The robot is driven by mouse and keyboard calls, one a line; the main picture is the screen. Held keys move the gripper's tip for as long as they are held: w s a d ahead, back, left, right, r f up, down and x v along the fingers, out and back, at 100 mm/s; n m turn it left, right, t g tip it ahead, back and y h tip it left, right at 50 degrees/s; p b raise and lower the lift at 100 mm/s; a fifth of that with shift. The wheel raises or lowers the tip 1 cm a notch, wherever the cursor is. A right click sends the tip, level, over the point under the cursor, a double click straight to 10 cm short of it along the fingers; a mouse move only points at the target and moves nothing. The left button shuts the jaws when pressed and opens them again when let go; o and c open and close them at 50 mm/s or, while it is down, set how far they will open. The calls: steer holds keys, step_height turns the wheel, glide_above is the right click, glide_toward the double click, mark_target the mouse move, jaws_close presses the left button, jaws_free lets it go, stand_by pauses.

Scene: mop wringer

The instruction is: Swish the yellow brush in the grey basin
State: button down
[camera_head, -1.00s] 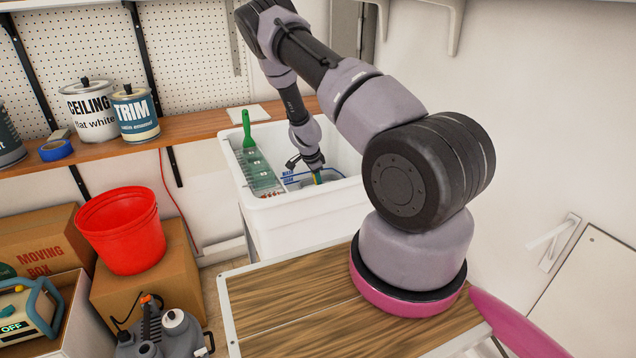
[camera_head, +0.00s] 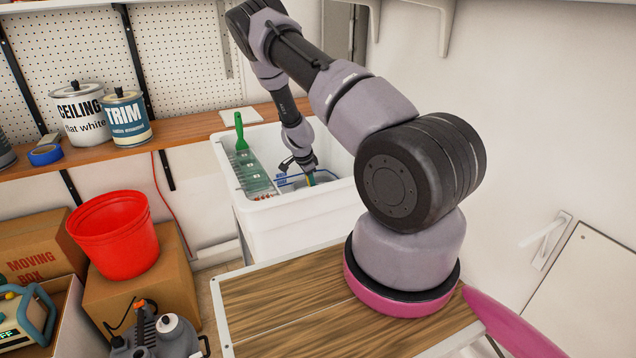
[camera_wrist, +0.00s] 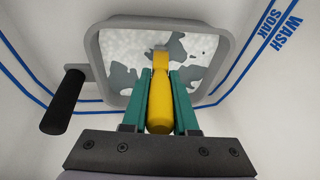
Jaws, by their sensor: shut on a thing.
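My gripper (camera_wrist: 160,107) is shut on the yellow brush (camera_wrist: 159,112), with a teal finger on each side of its handle. The brush points away from the wrist into the grey basin (camera_wrist: 91,58), whose inside shows white foam and darker patches. The brush's far end meets the foam area; how deep it sits is hard to tell. In the head view my arm reaches down into the white tub (camera_head: 285,226). The basin is mostly hidden there by the tub wall and my arm.
A black handle (camera_wrist: 64,102) sticks out at the basin's left. Blue lines and the words WASH and SOAK (camera_wrist: 281,32) mark the tub. Paint cans (camera_head: 127,118) stand on the shelf; a red bucket (camera_head: 116,238) is at left.

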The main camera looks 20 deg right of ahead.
steer(key=shift+a, duration=0.4)
steer(key=shift+d, duration=2.8)
steer(key=shift+a, duration=2.75)
steer(key=shift+d, duration=1.35)
steer(key=shift+r, duration=0.1)
step_height(320, 180, up, 9)
steer(key=shift+r, duration=0.15)
